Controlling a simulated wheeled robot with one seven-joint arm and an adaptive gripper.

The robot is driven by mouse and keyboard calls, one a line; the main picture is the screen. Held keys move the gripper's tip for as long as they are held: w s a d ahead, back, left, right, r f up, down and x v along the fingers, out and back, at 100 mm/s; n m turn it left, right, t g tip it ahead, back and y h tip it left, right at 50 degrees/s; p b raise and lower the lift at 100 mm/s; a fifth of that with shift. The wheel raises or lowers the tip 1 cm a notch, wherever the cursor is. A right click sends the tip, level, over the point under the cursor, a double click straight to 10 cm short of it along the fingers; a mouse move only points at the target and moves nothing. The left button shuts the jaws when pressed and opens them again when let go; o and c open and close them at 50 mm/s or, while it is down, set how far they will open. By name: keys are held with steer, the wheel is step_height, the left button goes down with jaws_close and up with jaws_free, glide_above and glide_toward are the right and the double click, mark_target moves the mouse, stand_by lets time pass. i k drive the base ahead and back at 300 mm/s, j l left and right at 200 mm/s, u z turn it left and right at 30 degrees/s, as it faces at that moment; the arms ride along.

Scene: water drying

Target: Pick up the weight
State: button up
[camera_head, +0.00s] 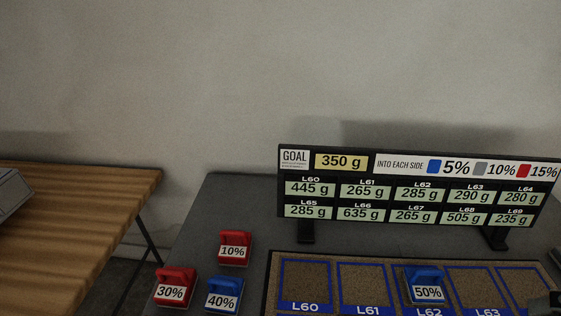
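Several weights with handles and percent labels are in view. A red 10% weight (235,240) stands on the dark table left of the pads. A red 30% weight (176,277) and a blue 40% weight (223,287) stand nearer, side by side. A blue 50% weight (427,277) stands on the pad marked L62. A small dark part (546,304) at the lower right corner looks like a bit of my gripper, mostly cut off by the frame. Its fingers cannot be made out, and it is apart from all the weights.
A tray of brown pads (305,281) with blue borders, L60 to L63 readable, runs along the front. Behind it stands a black board (420,191) reading GOAL 350 g and several gram values. A wooden table (70,220) stands left, across a gap. Dark table (245,205) is bare behind the weights.

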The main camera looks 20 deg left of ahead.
mark_target(226, 293)
steer(key=u, duration=1.45)
steer(key=k+j+z, duration=0.15)
steer(key=k+j, duration=0.15)
